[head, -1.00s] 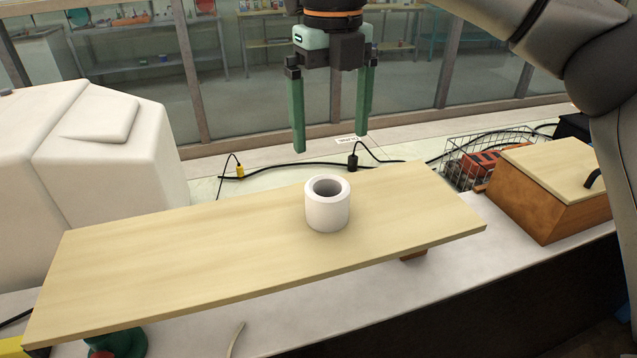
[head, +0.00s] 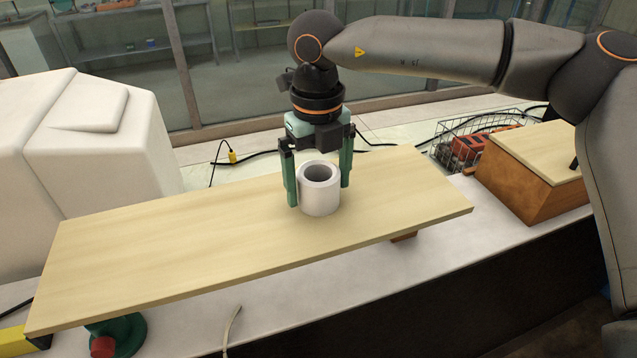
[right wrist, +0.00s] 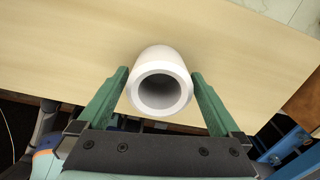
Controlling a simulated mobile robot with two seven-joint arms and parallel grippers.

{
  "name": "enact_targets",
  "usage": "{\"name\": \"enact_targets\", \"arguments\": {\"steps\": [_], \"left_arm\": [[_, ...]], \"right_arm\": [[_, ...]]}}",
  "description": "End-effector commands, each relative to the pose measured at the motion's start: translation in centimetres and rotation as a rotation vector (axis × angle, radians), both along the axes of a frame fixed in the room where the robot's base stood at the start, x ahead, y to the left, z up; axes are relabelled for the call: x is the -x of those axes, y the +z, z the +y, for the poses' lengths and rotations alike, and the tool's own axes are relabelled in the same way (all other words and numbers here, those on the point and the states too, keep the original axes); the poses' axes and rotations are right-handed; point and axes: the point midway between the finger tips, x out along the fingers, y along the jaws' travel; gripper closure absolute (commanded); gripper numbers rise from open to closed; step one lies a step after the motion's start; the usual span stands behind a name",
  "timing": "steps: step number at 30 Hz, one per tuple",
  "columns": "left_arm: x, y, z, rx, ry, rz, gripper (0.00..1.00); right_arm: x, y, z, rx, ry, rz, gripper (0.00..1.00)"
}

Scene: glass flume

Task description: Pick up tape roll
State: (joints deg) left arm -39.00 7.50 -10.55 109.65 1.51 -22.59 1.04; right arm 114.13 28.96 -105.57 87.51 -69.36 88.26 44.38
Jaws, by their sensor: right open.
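The tape roll (head: 319,196) is white with a grey hollow core and stands upright on a pale wooden board (head: 180,236). My right gripper (head: 318,194) points down at the roll with its green fingers apart, one on each side. In the right wrist view the roll (right wrist: 160,95) sits between the two open fingers (right wrist: 160,92), with a small gap showing near both. The left gripper is in neither current view.
The board rests on supports, among them a green base with a red knob (head: 112,338). A large white block (head: 95,140) stands at left. A wooden box (head: 530,172) and a wire basket (head: 462,140) are at right. A yellow-plugged cable lies behind the board.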

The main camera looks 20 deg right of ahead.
Motion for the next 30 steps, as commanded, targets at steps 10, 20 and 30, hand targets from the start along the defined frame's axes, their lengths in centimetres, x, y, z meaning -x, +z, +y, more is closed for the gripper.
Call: {"name": "enact_targets", "arguments": {"steps": [10,20,30], "left_arm": [[-0.10,0.03,0.00,0.000,-0.001,-0.002,0.50],[-0.13,0.05,0.01,0.000,-0.001,-0.003,0.50],[-0.14,0.07,0.01,0.000,-0.001,-0.003,0.50]], "right_arm": [[-0.02,-0.01,-0.01,0.000,-0.001,-0.001,0.17],[-0.03,0.02,0.00,0.000,-0.001,-0.001,0.54],[-0.03,0.06,0.01,0.000,-0.001,-0.002,0.75]]}}
